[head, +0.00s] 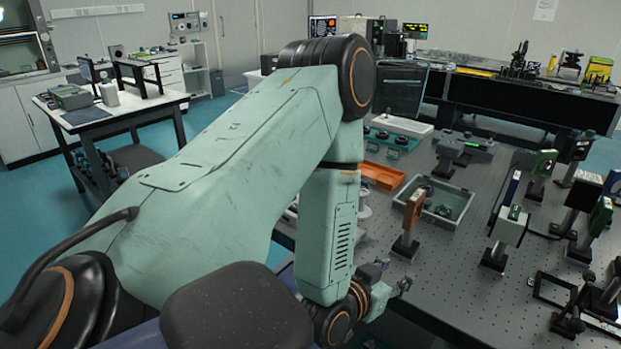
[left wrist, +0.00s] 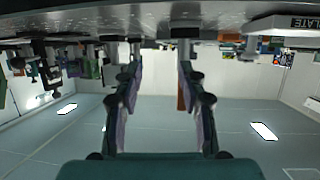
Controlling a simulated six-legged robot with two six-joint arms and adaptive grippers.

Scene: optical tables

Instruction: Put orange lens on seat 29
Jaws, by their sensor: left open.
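An orange square-framed lens (head: 413,208) stands upright on a dark post on the perforated optical table (head: 455,285). My left gripper (head: 393,276) is low at the table's near left edge, closer to the camera than the orange lens and apart from it. In the left wrist view, which is upside down, the two fingers (left wrist: 160,100) are spread with nothing held between them. An orange strip (left wrist: 181,94) shows beside the right finger, partly hidden by it; it looks like the orange lens farther off. I cannot read any seat number, so seat 29 cannot be told. My right gripper is not in view.
A grey bin (head: 462,207) and an orange tray (head: 381,175) lie behind the orange lens. Several posts with optics, including a white-boxed one (head: 510,225) and a green-framed one (head: 544,162), crowd the right side. The table's front middle is clear.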

